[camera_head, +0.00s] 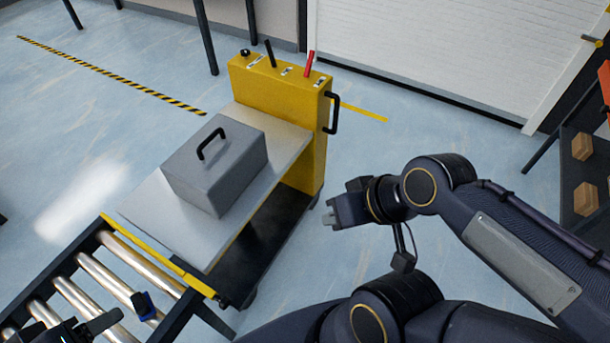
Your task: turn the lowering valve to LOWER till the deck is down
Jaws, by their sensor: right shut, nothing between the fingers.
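A yellow control column (318,128) stands at the back end of a lift cart. On its top are a black knob (245,53), a black lever (270,53) and a red lever (308,64), with small labels too small to read. I cannot tell which one is the lowering valve. The grey deck (150,205) is raised above the dark base (240,255) and bears a grey box (215,165). My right gripper (330,217) is shut and empty, right of the deck and apart from the controls. Part of my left gripper (85,328) shows at the bottom left, over the rollers.
A roller conveyor (98,275) adjoins the deck's near end, with a small blue-black piece (146,306) above its rollers. A black handle (334,112) juts from the column's right side. A shelf with brown boxes (585,198) stands at right.

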